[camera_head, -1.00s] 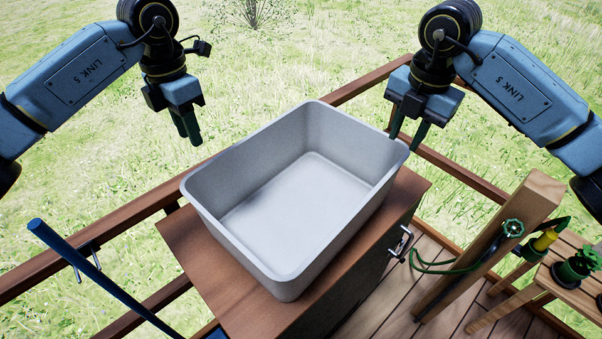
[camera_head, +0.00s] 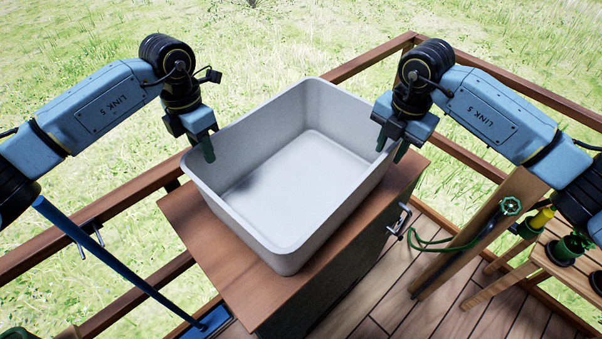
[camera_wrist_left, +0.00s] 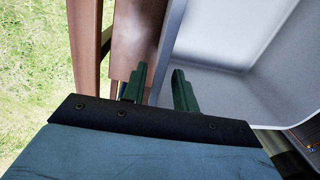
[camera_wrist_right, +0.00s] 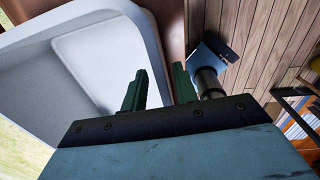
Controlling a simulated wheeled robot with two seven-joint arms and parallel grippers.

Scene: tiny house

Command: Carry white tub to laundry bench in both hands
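The white tub (camera_head: 312,180) is an empty, open rectangular basin. It rests on the brown wooden top of a cabinet (camera_head: 200,238). My left gripper (camera_head: 205,150) is at the tub's left wall, pointing down. In the left wrist view, its open fingers (camera_wrist_left: 158,88) lie on either side of the wall, one inside and one outside. My right gripper (camera_head: 390,145) is at the opposite, right wall. In the right wrist view, its open fingers (camera_wrist_right: 160,90) also straddle the wall. Gaps show between the fingers; contact with the wall cannot be made out.
A wooden railing (camera_head: 145,188) runs behind and left of the cabinet, with grass beyond. A blue pole (camera_head: 110,262) leans at the left. A wooden post with a green tap (camera_head: 510,205) and a slatted bench (camera_head: 570,258) stand at right.

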